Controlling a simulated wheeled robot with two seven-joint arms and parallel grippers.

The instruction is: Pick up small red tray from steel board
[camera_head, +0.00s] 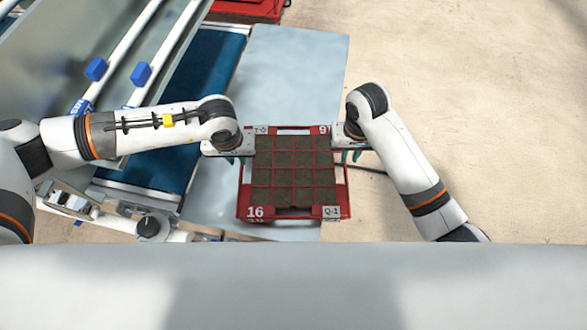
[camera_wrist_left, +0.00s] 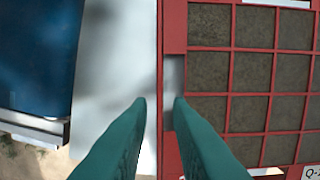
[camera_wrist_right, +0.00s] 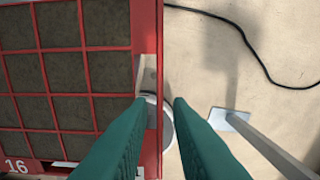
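The small red tray (camera_head: 287,214), with dark soil-filled square cells and white markings, lies on the pale steel board (camera_head: 292,62) in the head view. My left gripper (camera_head: 236,160) is at the tray's left side. In the left wrist view its teal fingers (camera_wrist_left: 160,102) are apart, with the tray's thin red side edge between them and a gap on each side. My right gripper (camera_head: 351,156) is at the tray's right side. In the right wrist view its fingers (camera_wrist_right: 160,102) are also apart, one on each side of the red edge. Contact with the tray is not visible.
A blue conveyor belt (camera_head: 165,158) and machine rails with blue blocks (camera_head: 141,74) stand to the left. Another red object (camera_head: 248,9) is at the top. A black cable (camera_wrist_right: 240,38) lies on the floor right of the tray. The floor at right is mostly clear.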

